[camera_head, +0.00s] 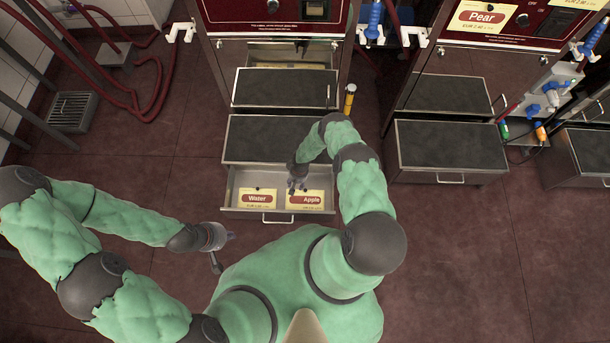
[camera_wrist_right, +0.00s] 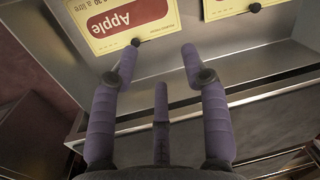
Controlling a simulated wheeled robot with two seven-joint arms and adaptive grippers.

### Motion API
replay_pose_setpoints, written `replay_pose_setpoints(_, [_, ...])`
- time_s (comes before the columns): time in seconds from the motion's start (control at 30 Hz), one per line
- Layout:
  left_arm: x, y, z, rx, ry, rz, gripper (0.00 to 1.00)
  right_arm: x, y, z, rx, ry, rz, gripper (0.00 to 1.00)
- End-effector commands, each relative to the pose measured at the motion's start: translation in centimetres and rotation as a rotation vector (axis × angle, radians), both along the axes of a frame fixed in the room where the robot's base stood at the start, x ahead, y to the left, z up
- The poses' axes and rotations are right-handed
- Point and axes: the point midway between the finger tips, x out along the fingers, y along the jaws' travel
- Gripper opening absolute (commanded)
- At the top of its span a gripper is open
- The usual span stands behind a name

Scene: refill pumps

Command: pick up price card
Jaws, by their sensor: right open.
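An open drawer (camera_head: 231,197) holds two yellow price cards with red labels. The Water card (camera_head: 257,198) lies in its left part and the Apple card (camera_head: 306,200) in its right part. My right gripper (camera_head: 297,187) is over the drawer, at the upper left part of the Apple card. In the right wrist view the purple fingers of my right gripper (camera_wrist_right: 157,52) are open and empty. The Apple card (camera_wrist_right: 122,22) lies beyond the left finger, with a dark knob at its edge. My left gripper (camera_head: 225,240) is left of my body, over the floor; its jaw state is unclear.
A dark-topped drawer (camera_head: 262,138) stands out above the open one. A pump with a Pear card (camera_head: 481,17) stands at the right, with another drawer unit (camera_head: 450,145) below. Red hoses (camera_head: 120,82) and a floor grate (camera_head: 72,112) are at the left. The floor (camera_head: 460,260) at the right is clear.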

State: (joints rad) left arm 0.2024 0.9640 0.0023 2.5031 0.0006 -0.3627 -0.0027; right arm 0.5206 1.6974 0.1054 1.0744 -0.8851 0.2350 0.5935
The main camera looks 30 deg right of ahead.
Motion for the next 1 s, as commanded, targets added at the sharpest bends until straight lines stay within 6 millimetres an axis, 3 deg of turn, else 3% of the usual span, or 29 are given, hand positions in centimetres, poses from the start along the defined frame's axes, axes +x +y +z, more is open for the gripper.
replay_pose_setpoints(0.03, [0.0, 0.0, -0.7, 0.000, 0.000, 0.000, 0.00, -0.1, -1.1, -2.0, -0.029, 0.002, -0.008, 0.46])
replay_pose_setpoints(0.1, [0.0, 0.0, -1.1, 0.000, 0.000, 0.000, 0.00, -0.2, -2.4, -3.7, -0.066, 0.007, -0.017, 0.46])
replay_pose_setpoints(0.3, [0.0, 0.0, -1.7, 0.000, 0.000, 0.000, 0.00, -0.3, -4.7, -5.9, -0.130, 0.010, -0.033, 0.46])
replay_pose_setpoints(0.7, [0.0, 0.0, -5.1, 0.000, 0.000, 0.000, 0.00, -0.2, -5.0, -10.6, -0.138, 0.011, -0.034, 0.46])
replay_pose_setpoints(1.0, [0.0, 0.0, -6.0, 0.000, 0.000, 0.000, 0.00, -0.1, -5.0, -11.8, -0.137, 0.009, -0.034, 0.46])
